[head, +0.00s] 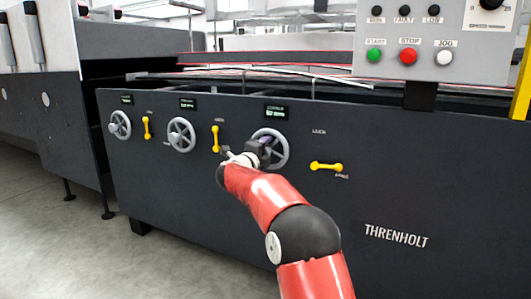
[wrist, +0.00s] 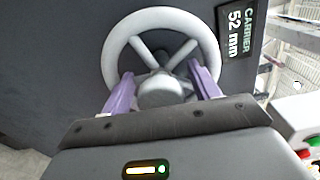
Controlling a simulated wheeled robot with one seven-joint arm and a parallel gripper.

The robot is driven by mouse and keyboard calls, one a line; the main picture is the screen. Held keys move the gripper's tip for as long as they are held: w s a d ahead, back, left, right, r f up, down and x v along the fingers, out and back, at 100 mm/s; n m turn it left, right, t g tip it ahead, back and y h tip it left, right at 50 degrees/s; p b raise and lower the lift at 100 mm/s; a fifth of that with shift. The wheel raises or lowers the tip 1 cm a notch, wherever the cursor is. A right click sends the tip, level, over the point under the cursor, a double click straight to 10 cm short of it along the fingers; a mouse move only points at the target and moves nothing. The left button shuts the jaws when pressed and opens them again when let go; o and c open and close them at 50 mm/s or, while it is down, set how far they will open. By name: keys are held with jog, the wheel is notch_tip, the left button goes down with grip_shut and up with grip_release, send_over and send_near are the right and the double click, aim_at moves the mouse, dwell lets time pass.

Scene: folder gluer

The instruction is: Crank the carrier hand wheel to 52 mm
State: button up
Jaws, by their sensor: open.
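The carrier hand wheel (head: 286,152) is the rightmost of three grey spoked wheels on the dark machine panel. In the wrist view the wheel (wrist: 108,52) fills the upper middle. The carrier display (wrist: 236,32) beside it reads 52 mm; in the head view the display (head: 277,111) is too small to read. My gripper (wrist: 160,72) is open, its two purple fingers on either side of the wheel's hub, with gaps showing. In the head view my gripper (head: 263,146) is at the wheel and covers its left part.
A horizontal yellow lever (head: 326,166) is right of the carrier wheel, and an upright yellow lever (head: 215,139) is to its left. Two more wheels, the middle one (head: 181,135) and the left one (head: 120,125), are further left. A button box (head: 430,45) hangs above right.

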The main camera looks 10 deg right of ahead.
jog(key=shift+s+a, duration=0.1)
jog(key=v, duration=0.7)
jog(key=shift+s, duration=0.2)
jog(key=shift+a, duration=0.15)
jog(key=s+a+r+n+t+y+p, duration=0.35)
jog(key=s+r+n+y, duration=0.3)
jog(key=r+n, duration=0.4)
jog(key=s+r+n+g+y+p, duration=0.2)
jog(key=s+n+y, duration=0.4)
jog(key=s, duration=0.2)
jog(key=s+d+f+n+g+p, duration=0.1)
jog(key=s+f, duration=0.4)
jog(key=s, duration=0.6)
jog(key=s+d+f+n+g+h+p, duration=0.1)
jog(key=s+d+f+n+g, duration=0.3)
jog(key=s, duration=0.7)
jog(key=s+d+f+n+g+h+p, duration=0.1)
jog(key=s+f+n+g, duration=0.4)
jog(key=s, duration=0.6)
jog(key=shift+d+f+p, duration=0.55)
jog(key=shift+d+p, duration=0.3)
jog(key=shift+p, duration=0.35)
jog(key=shift+g, duration=0.25)
